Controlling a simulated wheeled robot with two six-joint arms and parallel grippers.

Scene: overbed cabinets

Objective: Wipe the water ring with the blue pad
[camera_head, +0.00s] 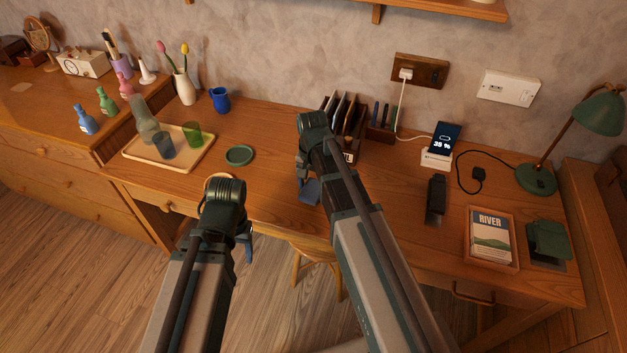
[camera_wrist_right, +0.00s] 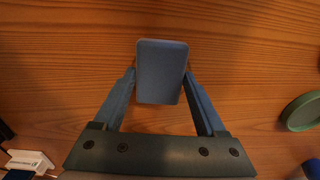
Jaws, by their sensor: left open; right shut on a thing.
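The blue pad (camera_head: 310,192) is in my right gripper (camera_head: 306,180), over the front middle of the wooden desk. In the right wrist view the pad (camera_wrist_right: 161,72) sits flat-faced between the two fingertips of the right gripper (camera_wrist_right: 160,85), which is shut on it. I cannot tell whether the pad touches the desk. My left gripper (camera_head: 243,245) is open and empty, low in front of the desk edge. I cannot make out the water ring for certain. A pale curved shape (camera_head: 218,176) shows just behind the left wrist, partly hidden by it.
A green coaster (camera_head: 240,155) lies left of the pad. A wooden tray (camera_head: 190,160) with a carafe and glasses is further left. A file rack (camera_head: 350,130) stands behind the right arm. A phone (camera_head: 445,138) and a book tray (camera_head: 490,265) are to the right.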

